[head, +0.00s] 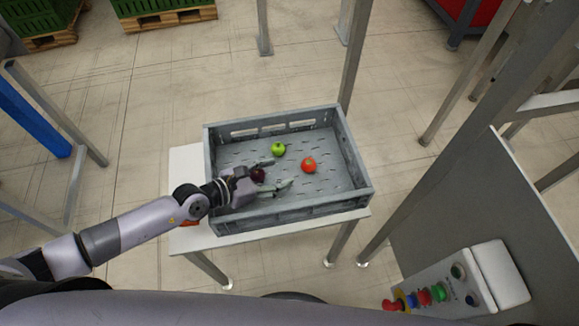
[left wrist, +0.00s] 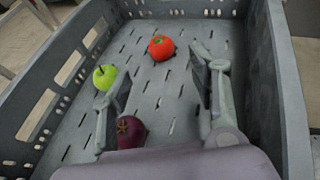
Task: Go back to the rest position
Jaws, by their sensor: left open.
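My left gripper (head: 278,174) is open over the grey crate (head: 294,217), its fingers reaching inside the crate. In the left wrist view the two fingers (left wrist: 161,98) are spread apart with nothing held between the tips. A dark purple fruit (head: 258,174) lies in the crate close to the gripper's base and left finger; it also shows in the left wrist view (left wrist: 130,132). A green apple (head: 278,149) and a red tomato (head: 309,165) lie on the crate floor beyond the fingers. My right gripper is in neither view.
The crate stands on a white table (head: 186,160) with metal legs. A control box (head: 462,284) with coloured buttons is at lower right beside a grey panel. Metal posts (head: 354,55) rise behind the crate. Green crates on pallets (head: 165,18) stand at the back left.

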